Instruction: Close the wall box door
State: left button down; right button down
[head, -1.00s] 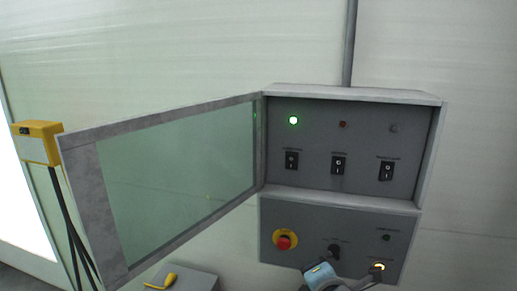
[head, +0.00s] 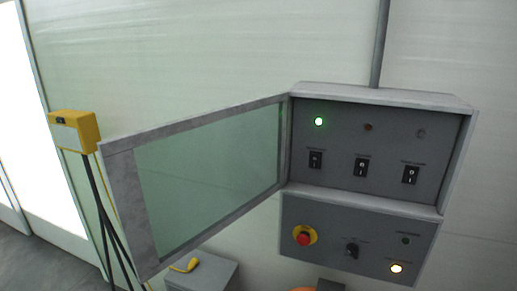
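The wall box (head: 460,150) is a grey cabinet on the wall, right of centre in the head view. Its door (head: 128,210) is a grey frame with a clear greenish pane. The door is hinged at the box's left edge and stands wide open, swung out to the left. Inside the box are a lit green lamp (head: 318,121), a dark red lamp (head: 368,127) and several black rocker switches (head: 361,168). Neither of my grippers shows in the head view.
Below the box is a control panel (head: 330,235) with a red emergency button (head: 304,237), a black knob (head: 352,250) and a lit button (head: 396,268). A yellow device (head: 75,132) with cables stands left of the door. A grey box with a yellow handle (head: 185,265) sits below the door.

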aim_at(116, 154)
jog(key=j+z, duration=0.2)
jog(key=z, duration=0.3)
jog(key=i+j+z, duration=0.1)
jog(key=j+z, duration=0.15)
jog(key=z, duration=0.25)
jog(key=j+z, duration=0.2)
jog(key=j, duration=0.3)
jog(key=k+j+z, duration=0.25)
jog(key=j, duration=0.75)
jog(key=k+j, duration=0.1)
jog(key=j, duration=0.4)
jog(key=j+z, duration=0.05)
